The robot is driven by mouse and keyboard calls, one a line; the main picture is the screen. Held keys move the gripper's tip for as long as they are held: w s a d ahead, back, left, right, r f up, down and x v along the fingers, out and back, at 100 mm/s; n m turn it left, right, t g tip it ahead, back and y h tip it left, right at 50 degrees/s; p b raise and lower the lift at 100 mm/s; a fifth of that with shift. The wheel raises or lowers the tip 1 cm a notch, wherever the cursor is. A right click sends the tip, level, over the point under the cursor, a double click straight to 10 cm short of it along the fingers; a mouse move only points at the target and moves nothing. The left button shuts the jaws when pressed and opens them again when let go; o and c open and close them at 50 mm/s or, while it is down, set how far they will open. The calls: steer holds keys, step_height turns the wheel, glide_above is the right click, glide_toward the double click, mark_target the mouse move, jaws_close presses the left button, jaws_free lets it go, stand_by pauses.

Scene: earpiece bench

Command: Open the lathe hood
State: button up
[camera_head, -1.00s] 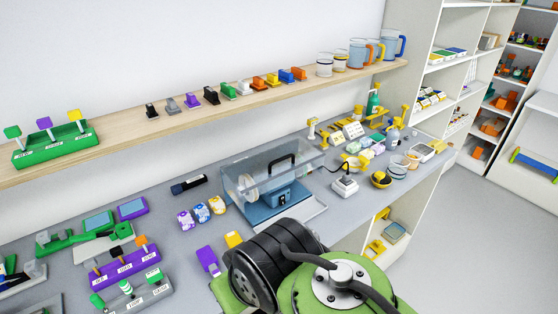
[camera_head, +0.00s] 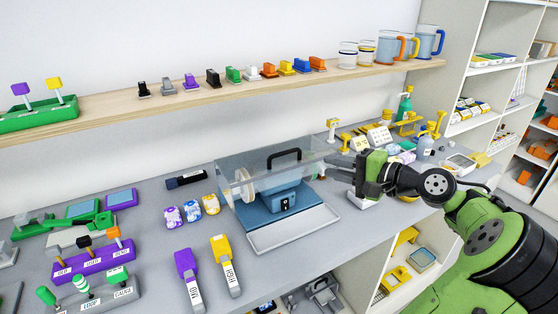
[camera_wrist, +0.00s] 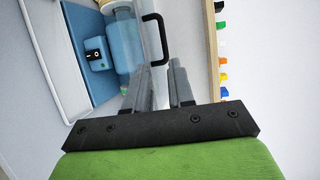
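The lathe (camera_head: 282,195) is a blue machine on the bench with a light front tray. Its clear hood (camera_head: 240,163) is down over it, with a black handle (camera_head: 284,152) on it. My gripper (camera_head: 332,166) is to the right of the hood, fingers pointing left towards it. In the wrist view my gripper (camera_wrist: 158,72) is open and empty, with a gap between its two grey fingers. The handle (camera_wrist: 163,40) shows ahead of the fingertips there, apart from them. The lathe body (camera_wrist: 125,40) is left of it.
A wooden shelf (camera_head: 150,98) with several coloured blocks and mugs runs along the wall behind. Purple (camera_head: 186,265) and yellow (camera_head: 222,252) tools lie front-left of the lathe. Small bench items (camera_head: 375,135) crowd the right end near my arm.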

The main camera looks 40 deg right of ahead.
mark_target(284, 154)
steer(key=b+x, duration=0.2)
steer(key=x, duration=0.5)
steer(key=b+x, duration=0.2)
steer(key=x, duration=0.6)
steer(key=shift+w+r, duration=0.2)
steer(key=shift+w, duration=0.1)
jaws_close()
